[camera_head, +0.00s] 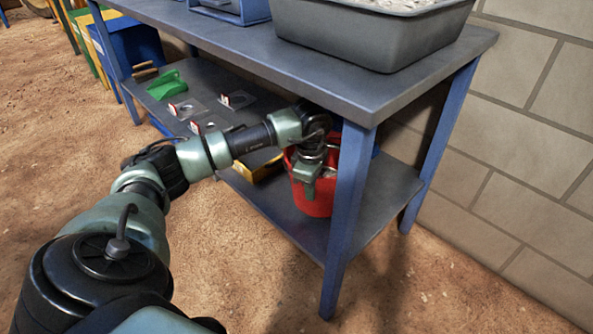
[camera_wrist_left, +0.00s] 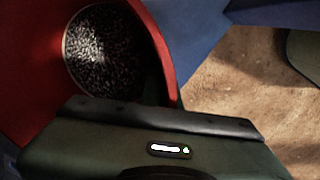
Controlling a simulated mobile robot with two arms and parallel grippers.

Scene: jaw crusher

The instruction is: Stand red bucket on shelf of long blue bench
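The red bucket (camera_head: 316,199) is upright at the lower shelf (camera_head: 386,190) of the long blue bench (camera_head: 352,190), partly hidden by the bench's front leg. Its base appears to meet the shelf, but I cannot tell if its full weight rests there. My left gripper (camera_head: 308,184) is at the bucket's near rim, pointing down. In the left wrist view, the bucket's red wall (camera_wrist_left: 28,75) and dark, speckled inside are close to the gripper body. The fingertips are hidden, so their closure does not show. My right gripper is out of view.
A grey tub (camera_head: 365,38) of pale material stands on the bench top. A green object (camera_head: 167,84) and several flat plates with red-and-white tags lie on the shelf's left part. A yellow object (camera_head: 262,170) is left of the bucket. A block wall (camera_head: 520,130) stands at right.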

